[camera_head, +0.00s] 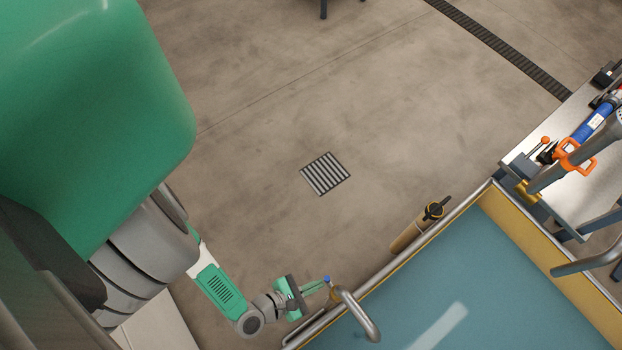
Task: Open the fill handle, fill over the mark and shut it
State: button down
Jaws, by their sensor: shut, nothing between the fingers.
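A bent grey pipe (357,315) reaches over the near edge of a blue-floored tank (480,290). A small lever with a blue tip (326,279) stands beside the pipe's base; it looks like the fill handle, but its position is too small to read. My gripper (315,288) is at the lower middle, outside the tank's rim. It is shut and empty, close to the blue-tipped lever. I cannot tell if they touch. No fill mark and no water level can be made out.
A grey rail (405,252) runs along the tank. A tan cylinder with a black and yellow top (420,224) stands outside it. A bench (520,155) at right holds a blue cylinder (594,122) and orange handle (575,158). The floor around the grate (325,174) is clear.

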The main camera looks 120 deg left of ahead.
jog(key=p+v, duration=0.1)
jog(key=v, duration=1.2)
jog(key=shift+s+a+r+p, duration=0.15)
jog(key=shift+a+r+p, duration=0.05)
jog(key=shift+r+p, duration=0.2)
